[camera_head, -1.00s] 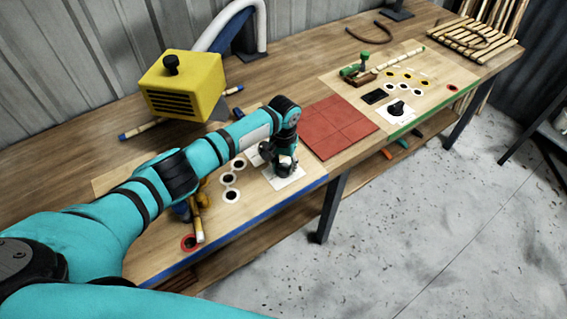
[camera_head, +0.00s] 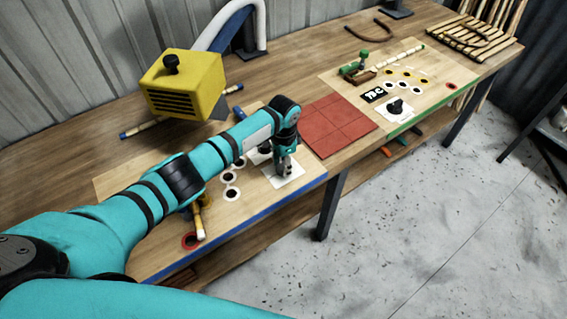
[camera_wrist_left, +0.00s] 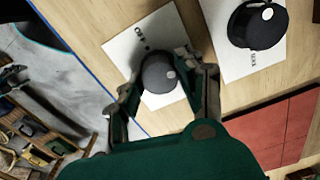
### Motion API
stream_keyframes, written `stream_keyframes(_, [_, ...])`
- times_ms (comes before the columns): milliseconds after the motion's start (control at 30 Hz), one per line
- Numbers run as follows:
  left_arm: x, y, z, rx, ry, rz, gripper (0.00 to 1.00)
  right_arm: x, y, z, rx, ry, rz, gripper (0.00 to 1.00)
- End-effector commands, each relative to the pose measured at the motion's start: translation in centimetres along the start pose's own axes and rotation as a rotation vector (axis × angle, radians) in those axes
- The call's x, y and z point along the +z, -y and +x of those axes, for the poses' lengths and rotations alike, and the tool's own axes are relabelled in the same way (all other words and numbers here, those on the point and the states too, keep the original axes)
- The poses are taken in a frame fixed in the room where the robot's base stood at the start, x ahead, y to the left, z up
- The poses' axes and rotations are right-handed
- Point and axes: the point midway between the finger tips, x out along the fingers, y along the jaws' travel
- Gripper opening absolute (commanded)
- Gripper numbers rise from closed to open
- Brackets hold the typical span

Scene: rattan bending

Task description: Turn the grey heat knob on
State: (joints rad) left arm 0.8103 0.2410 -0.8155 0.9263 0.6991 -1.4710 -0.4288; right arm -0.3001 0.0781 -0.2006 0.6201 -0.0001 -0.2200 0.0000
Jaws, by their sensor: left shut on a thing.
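The grey heat knob (camera_wrist_left: 157,73) sits on a white plate (camera_wrist_left: 123,49) with small dark lettering, as the left wrist view shows. My left gripper (camera_wrist_left: 163,80) has one finger on each side of the knob and is shut on it. In the head view my left gripper (camera_head: 285,170) points down over the white plate (camera_head: 296,183) near the blue front edge. The knob is mostly hidden there by the fingers. My right gripper is not in view.
A black knob (camera_wrist_left: 257,26) on another white plate is close beside the gripper. A yellow vented box (camera_head: 182,84) stands behind my arm. Red tiles (camera_head: 336,126) lie to the right.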

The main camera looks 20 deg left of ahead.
Motion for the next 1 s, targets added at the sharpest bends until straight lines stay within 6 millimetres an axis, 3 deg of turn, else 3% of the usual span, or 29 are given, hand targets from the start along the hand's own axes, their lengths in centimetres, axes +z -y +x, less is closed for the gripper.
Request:
stream_keyframes(700, [-0.19,0.11,-0.24,-0.004,-0.006,0.074,0.05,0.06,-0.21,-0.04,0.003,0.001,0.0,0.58])
stream_keyframes(733, [-0.19,0.12,-0.25,-0.004,-0.006,0.074,0.4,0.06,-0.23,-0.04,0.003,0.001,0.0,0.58])
stream_keyframes(900, [-0.13,0.08,-0.17,-0.003,-0.004,0.074,0.6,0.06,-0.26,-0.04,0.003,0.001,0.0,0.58])
stream_keyframes(1000, [-0.1,0.05,-0.12,-0.002,-0.003,0.073,0.6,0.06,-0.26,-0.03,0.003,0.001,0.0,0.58])
